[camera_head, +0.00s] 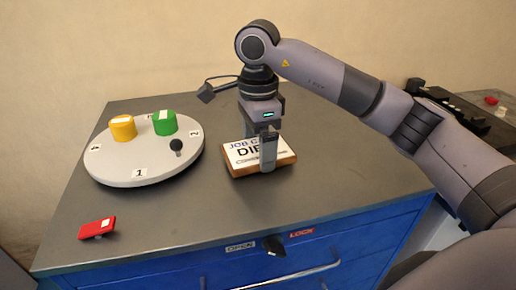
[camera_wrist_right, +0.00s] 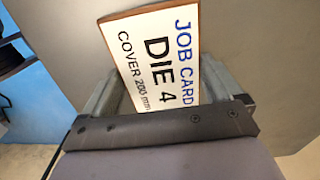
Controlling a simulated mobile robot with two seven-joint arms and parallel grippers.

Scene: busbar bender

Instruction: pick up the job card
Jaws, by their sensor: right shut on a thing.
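The job card (camera_head: 242,153) is a white plate with a brown edge and the words JOB CARD and DIE, on or just above the grey cabinet top (camera_head: 330,188); I cannot tell whether it touches. My right gripper (camera_head: 268,158) comes down over it from above, with one finger in front of the print. In the right wrist view the card (camera_wrist_right: 158,55) reads JOB CARD, DIE 4, COVER 200 mm and sits between the two fingers (camera_wrist_right: 160,95), which are shut on it. My left gripper is not in view.
A round white turntable (camera_head: 140,174) with numbered labels carries a yellow cylinder (camera_head: 123,128), a green cylinder (camera_head: 164,123) and a black knob (camera_head: 177,146). A red block (camera_head: 97,228) lies front left. The blue drawer front has a black latch (camera_head: 273,245) between OPEN and LOCK labels.

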